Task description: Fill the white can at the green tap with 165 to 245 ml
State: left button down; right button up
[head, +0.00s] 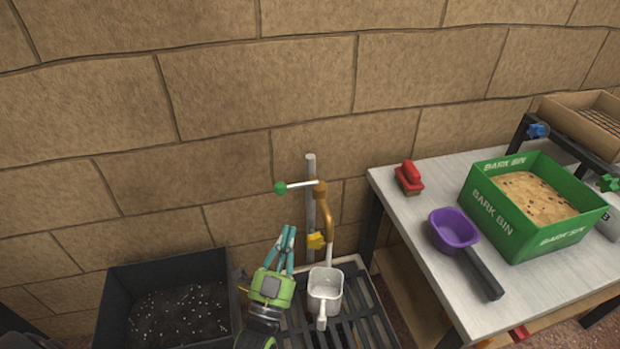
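The green tap has a grey upright pipe, a brass spout (327,222) and a white lever ending in a green ball (280,188). The lever points left. A pale streak that looks like water runs from the spout into the white can (325,287). The can stands upright under the spout on a dark grate, its handle toward me; its fill level is not readable. My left gripper (288,230) is left of the pipe, below the green ball and apart from it. Its teal fingers point up, tips together, with nothing visible between them. My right gripper is not in view.
A yellow fitting (316,240) sits on the pipe beside the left gripper. A black bin of dark soil (118,300) stands left. On the table (405,215) at right are a red brush (409,178), a purple scoop (455,229) and a green bark bin (492,215). A brick wall stands behind.

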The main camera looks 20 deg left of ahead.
aim_at(286, 191)
pick_arm(q)
jog(key=w+a+r+t+y, duration=0.1)
jog(key=w+r+t, duration=0.1)
jog(key=w+r, duration=0.7)
jog(key=s+a+f, duration=0.2)
jog(key=shift+f, duration=0.35)
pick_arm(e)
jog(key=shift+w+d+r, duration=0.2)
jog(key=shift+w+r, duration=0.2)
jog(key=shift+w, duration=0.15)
pick_arm(q)
jog(key=shift+f+y+b, duration=0.1)
jog(key=shift+y+b, duration=0.2)
jog(key=shift+b, duration=0.05)
